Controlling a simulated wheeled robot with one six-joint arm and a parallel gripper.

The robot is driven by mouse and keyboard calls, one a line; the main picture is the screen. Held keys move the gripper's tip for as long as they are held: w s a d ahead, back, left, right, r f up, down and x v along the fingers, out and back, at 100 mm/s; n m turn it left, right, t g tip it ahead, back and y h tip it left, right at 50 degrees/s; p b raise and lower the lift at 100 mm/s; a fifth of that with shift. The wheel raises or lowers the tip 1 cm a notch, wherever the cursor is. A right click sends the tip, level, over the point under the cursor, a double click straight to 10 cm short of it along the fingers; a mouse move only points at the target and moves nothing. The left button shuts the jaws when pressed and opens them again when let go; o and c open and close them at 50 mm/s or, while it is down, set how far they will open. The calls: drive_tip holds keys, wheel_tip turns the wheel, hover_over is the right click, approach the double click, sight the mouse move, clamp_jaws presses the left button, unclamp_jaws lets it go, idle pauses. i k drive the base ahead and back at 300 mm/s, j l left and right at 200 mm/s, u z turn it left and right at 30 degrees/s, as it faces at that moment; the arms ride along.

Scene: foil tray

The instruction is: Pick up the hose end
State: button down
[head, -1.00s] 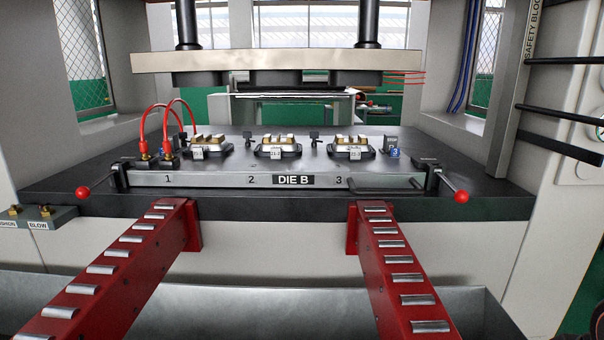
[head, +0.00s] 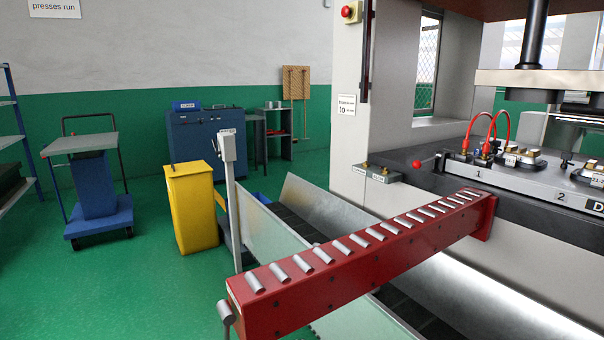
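Two red hoses show at the left end of the die (head: 528,182) in the head view. The hoses (head: 505,117) arch up from the die's top and come down to red and brass fittings (head: 487,150) near the mark "1". Both hose ends appear seated on these fittings. Brass ports (head: 364,166) stand on a small grey block left of the die, with nothing attached. My gripper is not in view.
A red roller arm (head: 340,262) juts from the press toward me, above a metal chute (head: 300,207). A yellow bin (head: 192,207), a blue cart (head: 95,195) and a blue cabinet (head: 207,140) stand at left. Green floor is open at lower left (head: 110,285).

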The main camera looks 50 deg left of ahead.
sight(466, 142)
drive_tip(key=k+l+u, duration=0.2)
drive_tip(key=k+u, duration=0.15)
drive_tip(key=k+l+u, duration=0.1)
drive_tip(key=k+u, duration=0.6)
drive_tip(key=i+j+u, duration=0.25)
drive_tip(key=i, duration=1.6)
